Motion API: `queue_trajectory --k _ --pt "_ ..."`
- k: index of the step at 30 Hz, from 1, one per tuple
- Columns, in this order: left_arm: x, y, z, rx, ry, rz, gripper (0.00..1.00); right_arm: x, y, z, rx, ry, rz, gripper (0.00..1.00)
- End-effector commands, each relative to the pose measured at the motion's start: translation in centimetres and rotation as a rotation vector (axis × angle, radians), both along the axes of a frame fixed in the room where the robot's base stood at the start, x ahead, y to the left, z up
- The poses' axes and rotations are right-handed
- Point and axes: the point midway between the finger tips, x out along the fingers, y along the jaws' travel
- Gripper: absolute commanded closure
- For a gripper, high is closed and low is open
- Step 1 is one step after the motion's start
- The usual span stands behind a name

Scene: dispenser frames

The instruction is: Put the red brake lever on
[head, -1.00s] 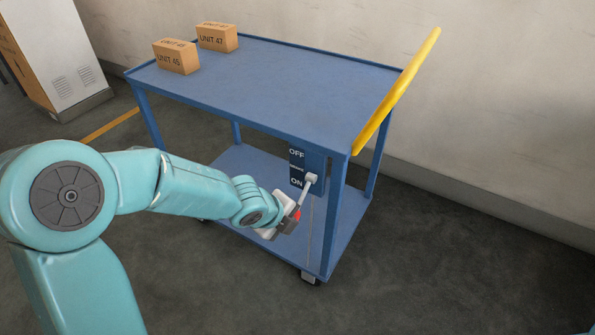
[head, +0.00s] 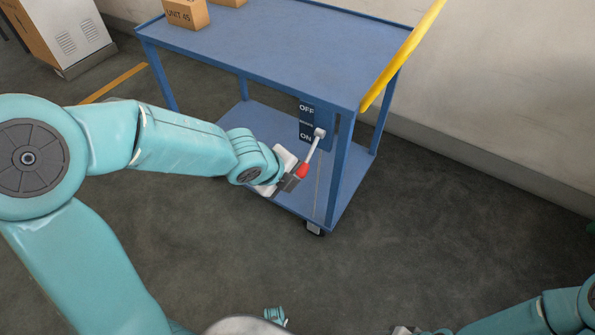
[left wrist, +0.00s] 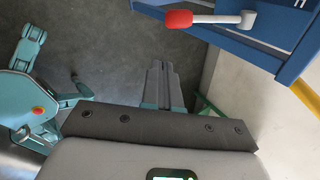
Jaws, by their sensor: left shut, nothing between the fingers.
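The brake lever has a pale shaft (head: 313,150) and a red grip (head: 303,171). It hangs from its pivot on the cart's panel (head: 307,122), slanting down and left, with the grip below the ON label (head: 306,137). OFF is above. In the left wrist view the red grip (left wrist: 178,19) and shaft lie across the top. My left gripper (head: 294,181) is just below and left of the grip; in the left wrist view its fingers (left wrist: 159,68) are together and empty, apart from the lever. My right gripper (head: 403,330) is barely in view at the bottom edge.
The blue cart (head: 280,35) has a yellow handle (head: 402,55), a lower shelf and wheels. Cartons (head: 186,13) sit on its top. A pale cabinet (head: 62,30) stands back left and a wall behind. The floor right of the cart is clear.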

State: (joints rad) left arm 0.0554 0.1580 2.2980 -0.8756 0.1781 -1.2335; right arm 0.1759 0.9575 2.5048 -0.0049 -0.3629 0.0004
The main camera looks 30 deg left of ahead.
Motion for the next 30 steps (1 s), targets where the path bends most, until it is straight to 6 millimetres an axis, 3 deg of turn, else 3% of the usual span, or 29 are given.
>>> queue_trajectory --k 3,9,30 --pt "-1.6 0.4 2.0 -0.001 -0.001 0.004 1.00 0.0 0.0 1.7 0.000 0.000 0.000 0.49" --pt "-3.6 0.8 3.3 -0.001 -0.001 0.002 1.00 0.0 0.0 2.9 0.000 0.000 0.000 0.49" --pt "-4.3 0.7 3.1 -0.013 0.009 0.011 1.00 0.0 0.0 2.9 0.000 0.000 0.000 0.49"
